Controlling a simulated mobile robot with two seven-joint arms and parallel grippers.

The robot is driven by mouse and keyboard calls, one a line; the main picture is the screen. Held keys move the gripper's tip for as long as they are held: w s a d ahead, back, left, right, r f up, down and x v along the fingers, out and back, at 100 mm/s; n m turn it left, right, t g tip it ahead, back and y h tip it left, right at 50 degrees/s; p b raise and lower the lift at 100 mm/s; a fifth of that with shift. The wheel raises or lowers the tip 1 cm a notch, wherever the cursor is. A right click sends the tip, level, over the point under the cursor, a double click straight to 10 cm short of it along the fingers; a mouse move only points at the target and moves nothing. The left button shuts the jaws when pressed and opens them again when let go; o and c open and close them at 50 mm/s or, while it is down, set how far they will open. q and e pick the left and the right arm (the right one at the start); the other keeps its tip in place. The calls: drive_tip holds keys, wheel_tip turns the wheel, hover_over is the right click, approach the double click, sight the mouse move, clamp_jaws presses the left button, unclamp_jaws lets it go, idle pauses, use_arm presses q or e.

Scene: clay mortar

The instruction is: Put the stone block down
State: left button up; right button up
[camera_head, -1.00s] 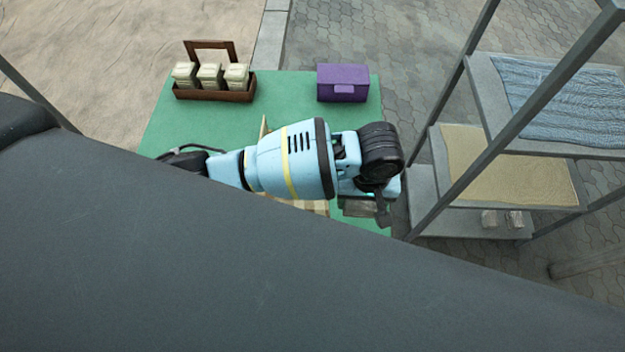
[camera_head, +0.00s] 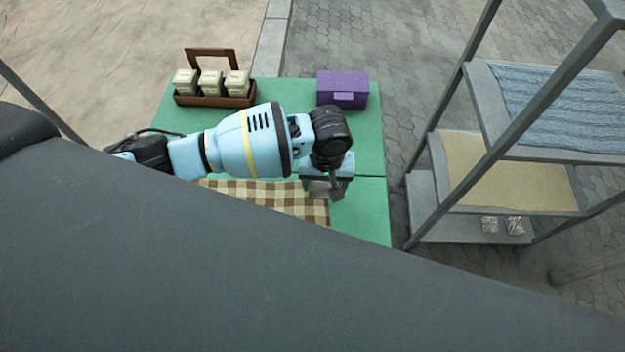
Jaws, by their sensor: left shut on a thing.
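My left gripper (camera_head: 325,187) is pointed down over the green table (camera_head: 359,212), at the right end of the checked cloth. It is shut on the stone block (camera_head: 318,190), a small grey piece only partly visible below the wrist. I cannot tell whether the block touches the surface below. My right gripper is not in view.
A brown-and-cream checked cloth (camera_head: 280,200) lies on the table. A wooden carrier (camera_head: 214,100) with three pale jars stands at the back left, a purple box (camera_head: 343,88) at the back right. A grey shelf rack (camera_head: 433,202) stands right of the table. The table's near part is hidden.

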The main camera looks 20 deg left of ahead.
sight(313, 183)
use_arm(q)
drive_tip(key=shift+w+a+f, duration=0.1)
drive_tip(key=shift+w+a, duration=0.15)
drive_tip(key=shift+a, duration=0.3)
drive_tip(key=shift+w+a, duration=0.25)
drive_tip(key=shift+a, duration=0.3)
drive_tip(key=shift+a, duration=0.1)
drive_tip(key=shift+w+a, duration=0.25)
drive_tip(key=shift+a, duration=0.25)
wheel_tip(313, 183, down, 3)
drive_tip(key=shift+f+b, duration=0.2)
drive_tip(key=shift+b, duration=0.15)
drive_tip(key=shift+f, duration=0.1)
drive_tip(key=shift+f, duration=0.35)
